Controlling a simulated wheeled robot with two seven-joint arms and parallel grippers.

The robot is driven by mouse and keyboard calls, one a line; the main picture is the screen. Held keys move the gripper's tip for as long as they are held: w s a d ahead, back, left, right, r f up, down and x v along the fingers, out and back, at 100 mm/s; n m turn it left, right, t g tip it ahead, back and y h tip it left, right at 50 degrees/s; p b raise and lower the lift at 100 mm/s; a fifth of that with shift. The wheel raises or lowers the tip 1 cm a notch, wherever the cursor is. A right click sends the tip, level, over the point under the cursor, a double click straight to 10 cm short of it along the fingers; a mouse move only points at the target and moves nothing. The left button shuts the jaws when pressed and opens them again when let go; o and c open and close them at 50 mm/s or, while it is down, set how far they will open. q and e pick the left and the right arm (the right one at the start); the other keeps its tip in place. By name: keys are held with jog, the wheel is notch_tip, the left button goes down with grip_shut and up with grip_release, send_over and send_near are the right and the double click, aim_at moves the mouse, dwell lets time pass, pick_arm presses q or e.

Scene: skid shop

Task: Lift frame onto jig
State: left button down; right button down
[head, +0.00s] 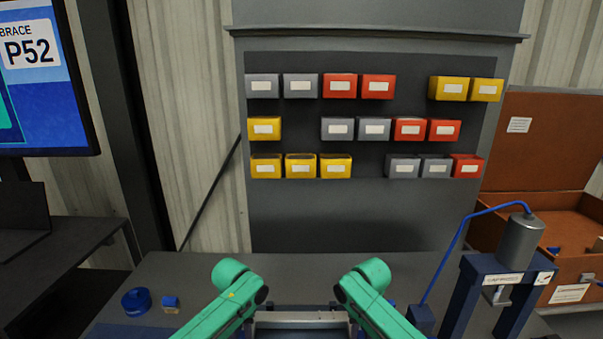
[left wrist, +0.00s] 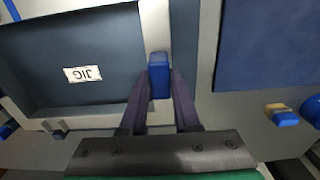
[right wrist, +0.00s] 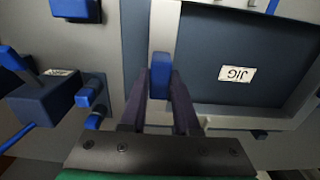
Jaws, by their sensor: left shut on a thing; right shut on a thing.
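The light metal frame (head: 300,318) shows at the bottom of the head view, between my green arms. My left gripper (left wrist: 159,80) is shut on a blue grip (left wrist: 159,62) at one side rail of the frame (left wrist: 155,22). My right gripper (right wrist: 160,80) is shut on the matching blue grip (right wrist: 160,62) at the opposite rail (right wrist: 165,22). The dark jig (left wrist: 60,45) with its "JIG" label shows inside the frame's outline, and also in the right wrist view (right wrist: 260,45). I cannot tell whether the frame touches the jig. The fingers are hidden in the head view.
A blue press (head: 515,250) with a grey cylinder stands at the right of the bench. A blue ring (head: 136,301) and a small blue block (head: 170,302) lie at the left. Bins (head: 340,87) hang on the back panel. A brown case (head: 545,200) stands far right.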

pick_arm(q)
jog(key=shift+f, duration=0.5)
pick_arm(e)
jog(key=shift+f, duration=0.5)
pick_arm(q)
jog(key=c, duration=0.6)
grip_release()
jog(key=shift+o, duration=0.4)
pick_arm(e)
jog(key=c, duration=0.6)
grip_release()
jog(key=shift+o, duration=0.2)
jog(key=shift+o, duration=0.2)
